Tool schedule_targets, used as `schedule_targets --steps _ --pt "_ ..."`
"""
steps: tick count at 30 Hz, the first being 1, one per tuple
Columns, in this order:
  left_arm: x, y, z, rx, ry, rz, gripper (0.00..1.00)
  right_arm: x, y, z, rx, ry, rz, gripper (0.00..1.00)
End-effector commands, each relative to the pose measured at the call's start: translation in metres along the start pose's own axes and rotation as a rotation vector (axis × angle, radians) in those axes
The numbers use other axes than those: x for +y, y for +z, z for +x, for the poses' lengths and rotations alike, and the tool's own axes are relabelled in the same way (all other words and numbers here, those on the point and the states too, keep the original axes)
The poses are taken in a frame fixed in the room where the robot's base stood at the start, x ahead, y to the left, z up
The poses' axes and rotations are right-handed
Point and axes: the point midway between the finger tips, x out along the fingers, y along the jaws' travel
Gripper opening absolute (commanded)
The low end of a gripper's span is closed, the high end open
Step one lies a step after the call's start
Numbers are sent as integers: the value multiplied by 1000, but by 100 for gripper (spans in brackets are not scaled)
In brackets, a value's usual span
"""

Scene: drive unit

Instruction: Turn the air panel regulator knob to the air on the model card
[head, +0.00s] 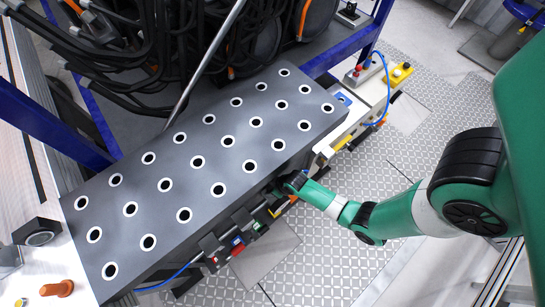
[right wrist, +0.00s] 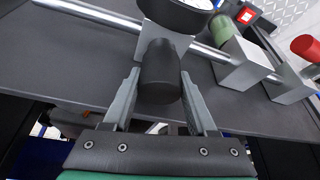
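In the right wrist view a black cylindrical regulator knob (right wrist: 160,72) sticks out toward me from a silver block on a metal pipe. A round dial gauge (right wrist: 185,12) sits above it, partly cut off. My right gripper (right wrist: 160,88) has one finger on each side of the knob, close to its sides; whether both press on it I cannot tell. In the head view my right gripper (head: 290,186) reaches the front edge of the grey panel with round holes (head: 160,205), and the knob is hidden there. I cannot make out a model card. My left gripper is not in view.
Along the pipe to the right stand a green cylinder (right wrist: 222,27) and a red knob (right wrist: 305,47) on silver blocks. Coloured fittings (head: 237,243) line the panel's front edge. A blue hose (head: 383,75) curves at the upper right. Patterned floor (head: 310,255) lies open in front.

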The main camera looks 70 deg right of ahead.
Motion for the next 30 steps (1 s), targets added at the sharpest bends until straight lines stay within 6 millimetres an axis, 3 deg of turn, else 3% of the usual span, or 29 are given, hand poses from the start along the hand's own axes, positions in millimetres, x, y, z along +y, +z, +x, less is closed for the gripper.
schedule_targets --steps 1,8,26,27,30 --pt "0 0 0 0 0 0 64 0 0 0 0 0 0 43" --pt "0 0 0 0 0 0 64 0 0 0 0 0 0 2" --pt "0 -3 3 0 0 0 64 0 0 0 -1 -53 -131 2" --pt "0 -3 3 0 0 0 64 0 0 0 0 -53 -131 62" --pt "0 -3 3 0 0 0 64 0 0 0 0 -53 -131 80"
